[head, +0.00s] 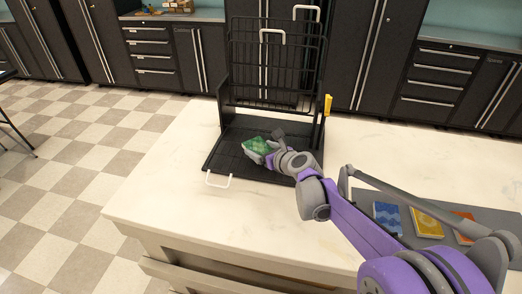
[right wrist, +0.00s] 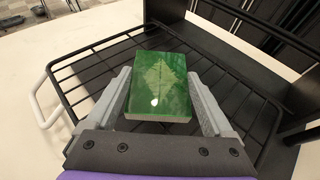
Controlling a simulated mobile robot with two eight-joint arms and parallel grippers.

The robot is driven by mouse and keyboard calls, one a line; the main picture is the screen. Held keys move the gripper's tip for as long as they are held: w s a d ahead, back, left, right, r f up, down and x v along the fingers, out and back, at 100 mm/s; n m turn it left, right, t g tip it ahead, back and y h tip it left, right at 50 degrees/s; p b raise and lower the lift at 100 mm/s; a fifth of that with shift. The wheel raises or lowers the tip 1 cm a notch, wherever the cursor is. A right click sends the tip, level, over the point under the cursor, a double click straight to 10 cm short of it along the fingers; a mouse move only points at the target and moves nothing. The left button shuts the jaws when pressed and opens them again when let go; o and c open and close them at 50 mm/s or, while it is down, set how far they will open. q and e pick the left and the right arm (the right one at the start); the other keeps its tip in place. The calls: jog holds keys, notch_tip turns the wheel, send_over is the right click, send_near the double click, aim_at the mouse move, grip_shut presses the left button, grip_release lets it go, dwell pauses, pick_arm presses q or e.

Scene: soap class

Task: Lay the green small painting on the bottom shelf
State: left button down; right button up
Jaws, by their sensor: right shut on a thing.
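The green small painting (head: 255,145) is at the bottom shelf of the black wire rack in the head view. In the right wrist view the painting (right wrist: 158,85) is a green block with a paler diamond pattern, between the two grey fingers. My right gripper (head: 264,148) is shut on it; it also shows in the right wrist view (right wrist: 160,105). The bottom shelf (head: 222,160) is a black wire grid with a white handle in front; it lies under the painting (right wrist: 90,75). I cannot tell whether the painting touches the wires. My left gripper is not in view.
The rack's upper wire panels (head: 275,65) stand upright behind the bottom shelf. A yellow piece (head: 327,104) is on its right side. A grey mat (head: 451,222) at the right holds a blue painting (head: 388,218), a yellow one (head: 427,223) and an orange one (head: 463,226). The white counter (head: 160,170) is clear at left.

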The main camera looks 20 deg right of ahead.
jog(key=shift+f, duration=0.2)
jog(key=o, duration=1.1)
jog(key=shift+s+r, duration=0.15)
jog(key=shift+r, duration=0.05)
jog(key=v, duration=1.1)
jog(key=shift+s, duration=0.35)
